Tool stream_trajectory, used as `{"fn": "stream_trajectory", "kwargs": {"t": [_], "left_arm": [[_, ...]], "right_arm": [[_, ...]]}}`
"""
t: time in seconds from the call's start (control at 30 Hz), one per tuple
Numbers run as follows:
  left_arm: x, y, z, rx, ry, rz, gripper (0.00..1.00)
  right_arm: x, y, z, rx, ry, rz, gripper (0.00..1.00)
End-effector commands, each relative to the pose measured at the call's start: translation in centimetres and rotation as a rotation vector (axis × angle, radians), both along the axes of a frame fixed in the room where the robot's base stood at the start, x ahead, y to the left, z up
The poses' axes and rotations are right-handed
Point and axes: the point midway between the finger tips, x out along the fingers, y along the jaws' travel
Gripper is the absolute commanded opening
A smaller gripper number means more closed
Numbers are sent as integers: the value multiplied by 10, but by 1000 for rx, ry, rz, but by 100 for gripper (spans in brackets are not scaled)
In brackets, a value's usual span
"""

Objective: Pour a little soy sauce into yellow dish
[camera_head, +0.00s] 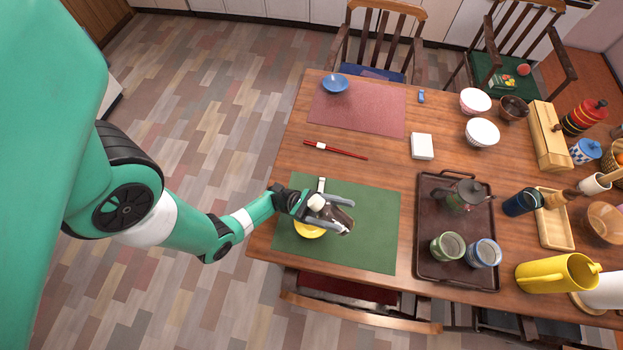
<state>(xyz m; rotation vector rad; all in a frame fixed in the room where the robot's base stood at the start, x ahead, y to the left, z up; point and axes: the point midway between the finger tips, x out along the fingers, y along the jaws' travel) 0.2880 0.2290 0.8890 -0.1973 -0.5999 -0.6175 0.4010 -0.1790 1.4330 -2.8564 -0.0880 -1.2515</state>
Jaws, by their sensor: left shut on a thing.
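The yellow dish (306,231) sits on the green placemat near the table's left edge, partly hidden by my left gripper. My left gripper (343,216) reaches in from the left over the placemat and is shut on the soy sauce bottle (337,217). The bottle is dark with a white top and looks tilted, its white top close above the dish. I cannot tell whether any sauce is flowing or lies in the dish. My right gripper is not in view.
The green placemat (376,230) has free room on its right. A dark tray (427,192) with a teapot (462,197) and two cups stands right of it. Red chopsticks (340,151) lie behind it.

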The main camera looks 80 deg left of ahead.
Motion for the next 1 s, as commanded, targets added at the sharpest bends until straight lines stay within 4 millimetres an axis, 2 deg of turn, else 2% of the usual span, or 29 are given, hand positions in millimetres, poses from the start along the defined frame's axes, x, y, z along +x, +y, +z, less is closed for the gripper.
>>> {"fn": "stream_trajectory", "kwargs": {"t": [1.0], "left_arm": [[-1,1,8,-36,-51,0,0]], "right_arm": [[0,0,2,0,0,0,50]]}}
